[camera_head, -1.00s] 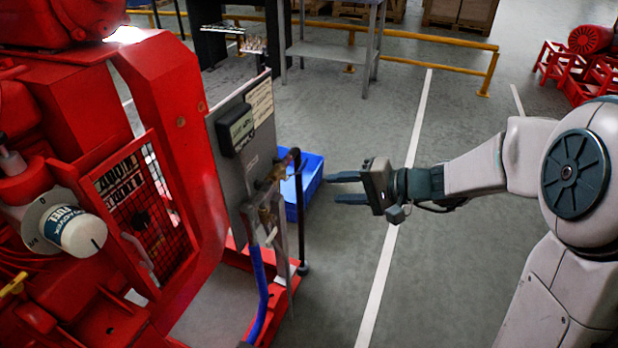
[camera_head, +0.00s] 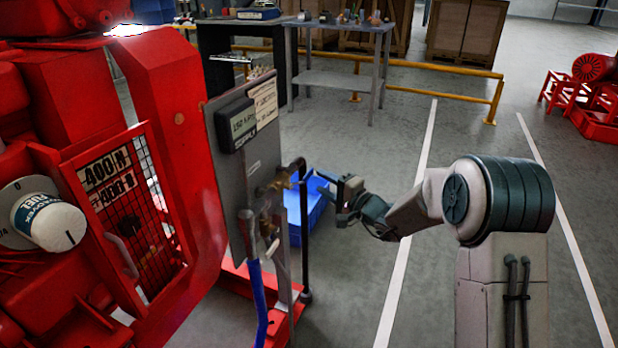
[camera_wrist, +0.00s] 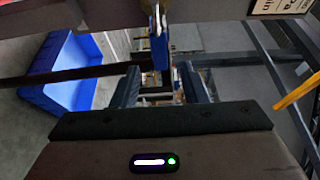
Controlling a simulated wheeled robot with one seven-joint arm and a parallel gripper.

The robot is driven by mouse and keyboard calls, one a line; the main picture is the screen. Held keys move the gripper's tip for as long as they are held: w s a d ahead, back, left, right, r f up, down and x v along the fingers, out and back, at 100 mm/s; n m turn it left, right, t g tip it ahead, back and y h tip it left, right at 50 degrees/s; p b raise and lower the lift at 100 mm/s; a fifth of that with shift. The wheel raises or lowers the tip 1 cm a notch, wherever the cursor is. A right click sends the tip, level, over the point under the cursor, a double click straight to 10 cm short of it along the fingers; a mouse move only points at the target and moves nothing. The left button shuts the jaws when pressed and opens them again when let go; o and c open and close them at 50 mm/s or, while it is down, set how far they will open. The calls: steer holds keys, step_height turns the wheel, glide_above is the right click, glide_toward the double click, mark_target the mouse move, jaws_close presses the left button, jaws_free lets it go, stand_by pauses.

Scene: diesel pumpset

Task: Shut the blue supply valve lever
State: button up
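In the head view, brass valve fittings (camera_head: 272,188) sit on the edge of the grey panel. A long blue bar or tube (camera_head: 259,300) hangs below them; I cannot tell whether it is the lever or a hose. In the wrist view, a narrow blue part (camera_wrist: 160,50) shows at top centre, ahead of and between the fingers; it may be the lever. My gripper (camera_head: 328,184) is right of the fittings, pointing left towards them. In the wrist view its two fingers (camera_wrist: 158,88) are apart, with no clear contact on anything.
A dark upright post (camera_head: 304,235) stands between the panel and my gripper. A blue bin (camera_head: 316,213) is behind it and also shows in the wrist view (camera_wrist: 62,62). The red pumpset (camera_head: 175,130) fills the left. The floor (camera_head: 360,270) right of the frame is clear.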

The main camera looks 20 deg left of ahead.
mark_target(310, 175)
steer(key=x, duration=0.6)
steer(key=shift+w+a, duration=0.1)
steer(key=shift+a, duration=0.1)
steer(key=shift+b, duration=0.3)
jaws_close()
